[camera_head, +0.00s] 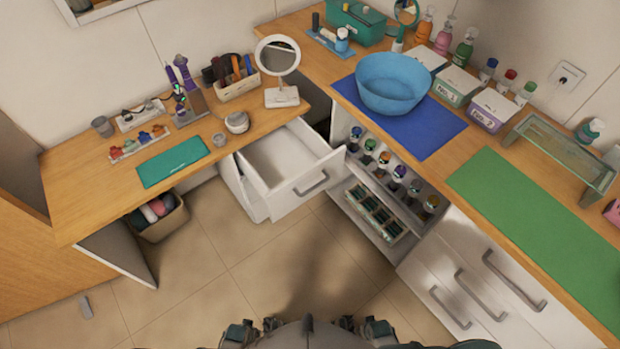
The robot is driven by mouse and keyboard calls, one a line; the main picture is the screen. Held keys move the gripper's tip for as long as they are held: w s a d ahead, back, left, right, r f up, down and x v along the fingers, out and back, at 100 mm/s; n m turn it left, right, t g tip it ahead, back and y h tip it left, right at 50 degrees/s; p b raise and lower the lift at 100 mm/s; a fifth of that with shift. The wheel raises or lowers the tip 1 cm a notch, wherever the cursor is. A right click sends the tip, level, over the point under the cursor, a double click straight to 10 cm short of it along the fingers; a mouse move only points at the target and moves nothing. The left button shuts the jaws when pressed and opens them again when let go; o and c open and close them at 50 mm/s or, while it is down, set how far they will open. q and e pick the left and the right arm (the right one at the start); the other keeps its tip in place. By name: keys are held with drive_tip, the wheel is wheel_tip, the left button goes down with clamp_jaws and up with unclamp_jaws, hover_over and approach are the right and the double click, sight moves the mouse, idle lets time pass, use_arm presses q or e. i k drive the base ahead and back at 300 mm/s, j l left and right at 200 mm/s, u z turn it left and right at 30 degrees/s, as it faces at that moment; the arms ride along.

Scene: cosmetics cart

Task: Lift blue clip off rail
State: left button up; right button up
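A low white rail (139,145) holds a row of small coloured clips on the left wooden counter. A red clip (130,146) and an orange clip (145,138) stand out. A bluish clip (158,130) seems to sit at the rail's right end, but the clips are too small to tell its colour surely. All of them appear to sit on the rail. Parts of my own body show at the bottom edge. I cannot make out either gripper, and nothing of mine is near the rail.
A teal mat (173,162) lies in front of the rail. A white tray (140,115) is behind it, and a stand with purple tools (190,104) is to its right. An open drawer (290,168) juts out between the counters. The tiled floor (215,250) is mostly clear.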

sight(142, 136)
drive_tip(key=j+u, duration=0.1)
drive_tip(key=u, duration=0.7)
drive_tip(key=i+u, duration=0.15)
drive_tip(key=u, duration=0.25)
drive_tip(key=i+j+z, duration=0.15)
